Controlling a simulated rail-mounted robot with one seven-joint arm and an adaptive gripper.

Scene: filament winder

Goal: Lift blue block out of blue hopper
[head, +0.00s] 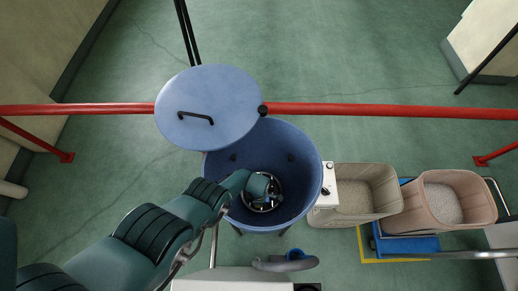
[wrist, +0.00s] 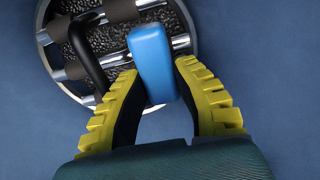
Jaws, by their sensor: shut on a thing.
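The blue hopper (head: 304,197) is a round open drum in the middle of the head view. Its lid (head: 222,92) is swung up at the back left. My arm reaches down into it, and the gripper is hidden there in the head view. In the wrist view my gripper (wrist: 152,70), with yellow ribbed fingers, is shut on the blue block (wrist: 150,50). The block lies between the fingertips, over a round grate with metal bars (wrist: 183,42) and dark grains. I cannot tell whether the block touches the bars.
A bent black rod (wrist: 82,48) stands close left of the block at the grate. Two beige bins (head: 352,211) (head: 478,210) with pale grains stand right of the hopper. A red rail (head: 390,111) runs behind. Green floor (head: 350,60) beyond is clear.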

